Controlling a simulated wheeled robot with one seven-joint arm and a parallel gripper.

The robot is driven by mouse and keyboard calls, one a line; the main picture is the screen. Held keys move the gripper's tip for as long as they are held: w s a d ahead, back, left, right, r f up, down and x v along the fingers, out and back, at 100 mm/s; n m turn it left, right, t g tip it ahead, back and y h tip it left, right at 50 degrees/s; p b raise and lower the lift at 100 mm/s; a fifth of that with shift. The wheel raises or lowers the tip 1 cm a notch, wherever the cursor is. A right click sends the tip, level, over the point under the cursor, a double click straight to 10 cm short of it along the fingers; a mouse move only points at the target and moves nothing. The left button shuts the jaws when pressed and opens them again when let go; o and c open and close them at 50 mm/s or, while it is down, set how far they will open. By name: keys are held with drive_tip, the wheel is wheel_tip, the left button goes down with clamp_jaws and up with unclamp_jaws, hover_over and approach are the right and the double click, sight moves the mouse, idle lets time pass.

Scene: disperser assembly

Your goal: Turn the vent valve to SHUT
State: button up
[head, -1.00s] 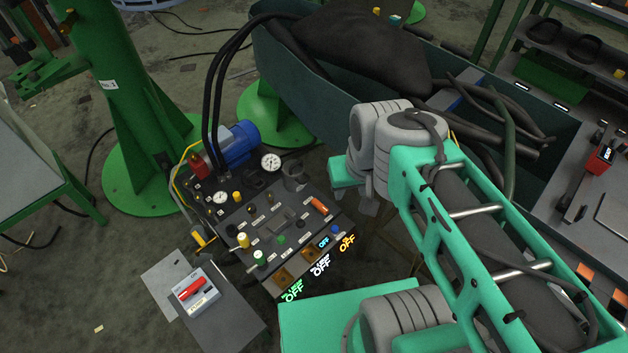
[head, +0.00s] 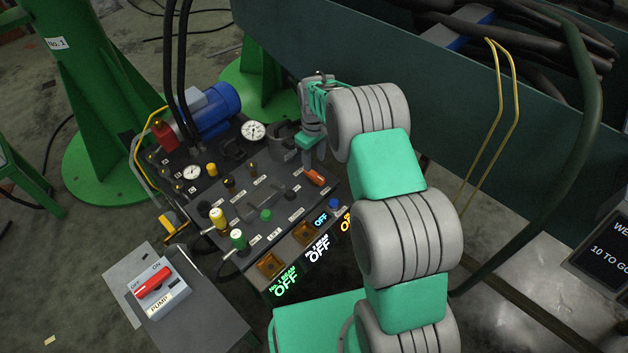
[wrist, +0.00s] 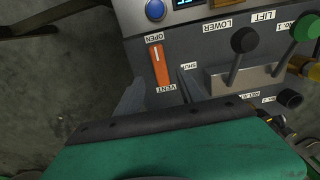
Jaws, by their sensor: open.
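The vent valve has an orange bar handle (wrist: 160,64) on the grey panel in the wrist view. The bar lies in line with the OPEN label at one end and the VENT label near the other. The SHUT label is off to its right side. In the head view the orange handle (head: 315,178) is at the panel's right edge. My gripper (wrist: 161,80) is open, with one finger on each side of the handle's near end in the wrist view. I cannot tell whether the fingers touch it. In the head view my gripper (head: 307,160) is just above the handle.
A dark lever (wrist: 243,42) and a green knob (wrist: 306,27) stand right of the valve; a blue button (wrist: 155,9) is beyond it. A pressure gauge (head: 253,131) sits behind. The pump switch box (head: 158,289) is at lower left.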

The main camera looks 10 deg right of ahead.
sight(314, 174)
wheel_tip(314, 174, down, 7)
drive_tip(key=shift+r+b, duration=0.1)
drive_tip(key=shift+b, duration=0.8)
drive_tip(key=shift+c, duration=0.3)
clamp_jaws()
